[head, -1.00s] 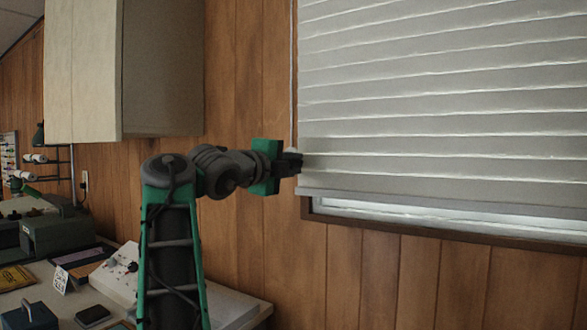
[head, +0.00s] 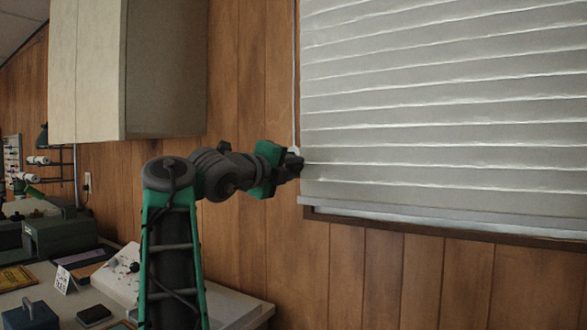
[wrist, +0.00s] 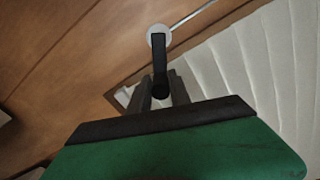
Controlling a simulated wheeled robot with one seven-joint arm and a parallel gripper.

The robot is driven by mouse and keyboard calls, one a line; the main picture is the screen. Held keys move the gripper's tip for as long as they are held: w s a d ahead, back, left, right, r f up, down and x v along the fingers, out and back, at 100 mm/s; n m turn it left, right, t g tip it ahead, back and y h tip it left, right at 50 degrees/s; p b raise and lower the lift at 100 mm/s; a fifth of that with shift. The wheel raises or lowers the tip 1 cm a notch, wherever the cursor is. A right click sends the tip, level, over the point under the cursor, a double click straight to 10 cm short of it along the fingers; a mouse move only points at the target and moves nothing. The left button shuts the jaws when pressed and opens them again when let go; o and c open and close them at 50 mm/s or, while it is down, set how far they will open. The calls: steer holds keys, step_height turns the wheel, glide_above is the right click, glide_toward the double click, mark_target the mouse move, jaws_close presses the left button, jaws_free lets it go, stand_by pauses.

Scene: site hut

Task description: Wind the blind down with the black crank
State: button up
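The pale slatted blind (head: 440,120) hangs over nearly the whole window, its bottom rail (head: 440,217) just above the lower frame. A thin bright strip shows under the rail. In the wrist view, the black crank (wrist: 159,62) hangs from a white round hub (wrist: 157,34) on the wood wall. My gripper (wrist: 160,90) has its two dark fingers on either side of the crank's knob, closed around it. In the head view my gripper (head: 297,164) is at the blind's lower left edge, and it mostly hides the crank. The blind also shows at right in the wrist view (wrist: 265,75).
A cream wall cabinet (head: 165,70) hangs to the left of the window. Below it, a cluttered workbench (head: 245,312) carries a white panel box, a green machine and small items. The wood wall under the window is clear.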

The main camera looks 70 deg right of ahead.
steer(key=shift+o, duration=1.4)
steer(key=shift+w+f, duration=0.1)
steer(key=shift+w, duration=0.05)
steer(key=shift+o, duration=0.5)
steer(key=w+a, duration=0.1)
steer(key=a, duration=0.6)
steer(key=shift+a, duration=0.3)
